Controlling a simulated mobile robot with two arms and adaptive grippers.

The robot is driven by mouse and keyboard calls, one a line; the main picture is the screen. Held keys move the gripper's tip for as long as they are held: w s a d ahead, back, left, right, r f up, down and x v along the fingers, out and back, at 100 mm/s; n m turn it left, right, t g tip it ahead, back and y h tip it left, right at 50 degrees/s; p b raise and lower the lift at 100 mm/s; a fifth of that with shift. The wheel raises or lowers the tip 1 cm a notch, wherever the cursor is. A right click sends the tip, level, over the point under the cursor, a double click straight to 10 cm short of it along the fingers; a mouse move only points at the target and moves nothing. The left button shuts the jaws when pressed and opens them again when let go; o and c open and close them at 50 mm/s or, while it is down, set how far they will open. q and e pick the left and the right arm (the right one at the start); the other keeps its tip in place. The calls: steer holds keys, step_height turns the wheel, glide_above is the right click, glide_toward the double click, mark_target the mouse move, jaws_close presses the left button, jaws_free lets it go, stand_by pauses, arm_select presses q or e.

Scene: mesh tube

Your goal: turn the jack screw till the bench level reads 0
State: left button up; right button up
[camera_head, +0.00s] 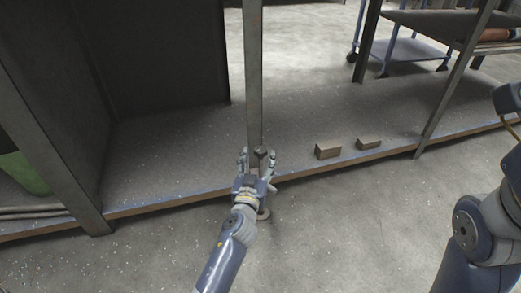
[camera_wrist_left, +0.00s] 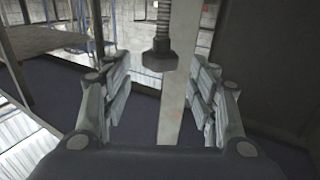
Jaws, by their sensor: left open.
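My left gripper (camera_head: 259,158) is open at the foot of a grey upright post (camera_head: 254,75), with its fingers on either side of a dark jack screw head (camera_head: 262,152). In the left wrist view the jack screw (camera_wrist_left: 163,30) is a threaded rod ending in a dark hex nut (camera_wrist_left: 164,58). The nut lies between the open fingers of the left gripper (camera_wrist_left: 163,72), with clear gaps on both sides. A small round foot (camera_head: 263,214) shows on the floor below the wrist, partly hidden. No level reading can be made out.
Two small wooden blocks (camera_head: 327,151) lie on the low grey shelf (camera_head: 190,150) to the right of the post. A blue wheeled cart (camera_head: 400,48) stands behind. Another post (camera_head: 45,150) rises at left. The floor in front is clear. My right arm is at the right edge.

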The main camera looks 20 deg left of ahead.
mark_target(260, 154)
arm_select(q)
steer(key=shift+w+a, duration=0.15)
steer(key=shift+w, duration=1.1)
steer(key=shift+w+a, duration=0.15)
steer(key=shift+w, duration=1.05)
steer(key=shift+c, duration=0.6)
steer(key=c, duration=1)
